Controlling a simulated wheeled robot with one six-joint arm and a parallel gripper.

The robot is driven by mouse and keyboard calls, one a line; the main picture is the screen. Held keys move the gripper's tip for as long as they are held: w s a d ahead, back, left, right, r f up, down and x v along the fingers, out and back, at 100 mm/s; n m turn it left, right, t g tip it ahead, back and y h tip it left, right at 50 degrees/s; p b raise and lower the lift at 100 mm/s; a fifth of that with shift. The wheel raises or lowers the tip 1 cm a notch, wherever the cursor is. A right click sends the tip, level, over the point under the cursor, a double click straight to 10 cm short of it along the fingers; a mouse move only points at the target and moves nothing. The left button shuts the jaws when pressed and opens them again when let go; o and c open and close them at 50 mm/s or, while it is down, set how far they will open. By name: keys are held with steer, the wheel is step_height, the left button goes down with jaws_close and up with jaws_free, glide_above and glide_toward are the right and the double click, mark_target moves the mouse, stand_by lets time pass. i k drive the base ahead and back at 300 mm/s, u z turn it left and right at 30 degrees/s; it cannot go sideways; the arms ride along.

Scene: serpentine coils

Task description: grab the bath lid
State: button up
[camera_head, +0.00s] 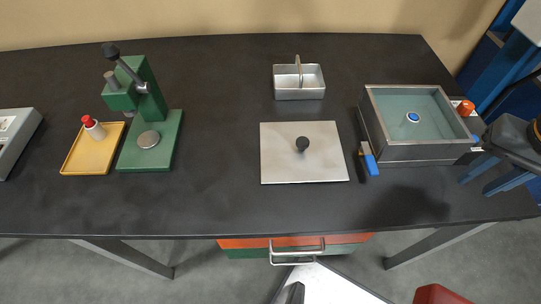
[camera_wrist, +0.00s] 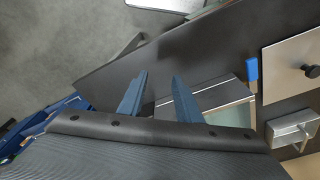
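The bath lid (camera_head: 278,163) is a flat, light metal plate with a black round knob (camera_head: 302,144) at its middle. It lies on the dark table left of the bath (camera_head: 388,152), a metal tank with greenish liquid and a small white and blue item in it. In the wrist view part of the lid (camera_wrist: 286,78) and its knob (camera_wrist: 312,71) show at the right edge. My gripper (camera_head: 475,187) is over the table's right end, in front of the bath and well right of the lid. Its blue fingers (camera_wrist: 159,76) are apart with nothing between them.
A blue-handled tool (camera_head: 370,162) lies between lid and bath. A metal caddy (camera_head: 300,90) with a handle stands behind the lid. A green press (camera_head: 150,100) and yellow tray (camera_head: 75,164) are at left. The table in front of the lid is clear.

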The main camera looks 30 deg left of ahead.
mark_target(293, 152)
steer(key=u, duration=1.8)
steer(key=k, duration=0.4)
steer(key=z, duration=0.55)
steer(key=i, duration=0.5)
steer(key=z, duration=0.05)
